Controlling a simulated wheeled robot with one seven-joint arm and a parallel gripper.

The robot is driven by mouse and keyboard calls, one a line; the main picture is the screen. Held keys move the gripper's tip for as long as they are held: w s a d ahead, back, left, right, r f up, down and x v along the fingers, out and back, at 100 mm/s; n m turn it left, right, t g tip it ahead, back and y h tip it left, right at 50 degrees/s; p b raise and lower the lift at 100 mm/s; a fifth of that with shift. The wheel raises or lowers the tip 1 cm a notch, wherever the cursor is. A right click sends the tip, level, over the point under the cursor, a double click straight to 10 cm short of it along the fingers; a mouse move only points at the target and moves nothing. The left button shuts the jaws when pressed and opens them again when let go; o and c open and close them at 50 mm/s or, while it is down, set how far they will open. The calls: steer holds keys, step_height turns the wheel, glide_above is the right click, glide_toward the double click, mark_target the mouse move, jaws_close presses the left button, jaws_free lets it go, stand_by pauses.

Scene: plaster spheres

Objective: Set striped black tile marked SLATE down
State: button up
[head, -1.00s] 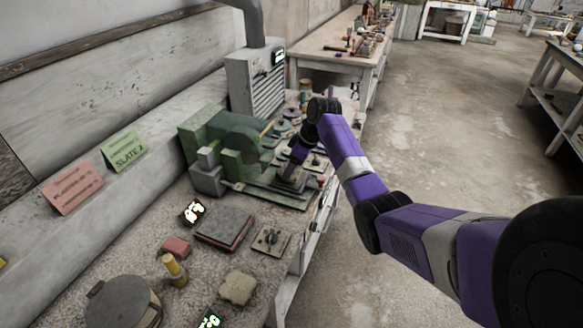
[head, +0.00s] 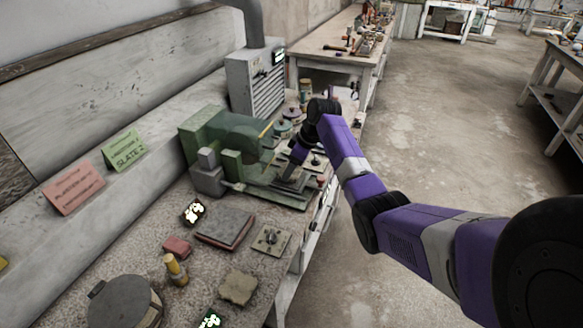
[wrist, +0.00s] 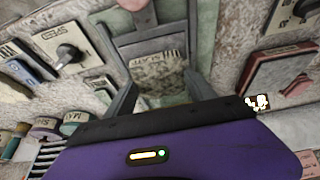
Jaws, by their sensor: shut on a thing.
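My gripper (wrist: 151,48) is shut on the striped black tile, with one finger on each side of it. In the wrist view the tile (wrist: 158,72) shows a pale patterned patch with dark stripes along one edge; I cannot read its marking. In the head view my gripper (head: 293,174) points down over the bed of the green machine (head: 222,135), low at its front. The tile is mostly hidden by the gripper there, and I cannot tell whether it touches the surface below.
A grey vented cabinet (head: 257,80) rises behind the machine. A green sign (head: 124,150) and a pink sign (head: 74,188) lean at left.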

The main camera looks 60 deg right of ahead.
steer(key=shift+f+b, duration=0.45)
steer(key=shift+f, duration=0.2)
stand_by(0.5)
steer(key=o, duration=1.8)
steer(key=shift+r, duration=0.1)
steer(key=shift+r+p, duration=1.8)
steer(key=shift+r, duration=0.15)
steer(key=shift+f, duration=0.1)
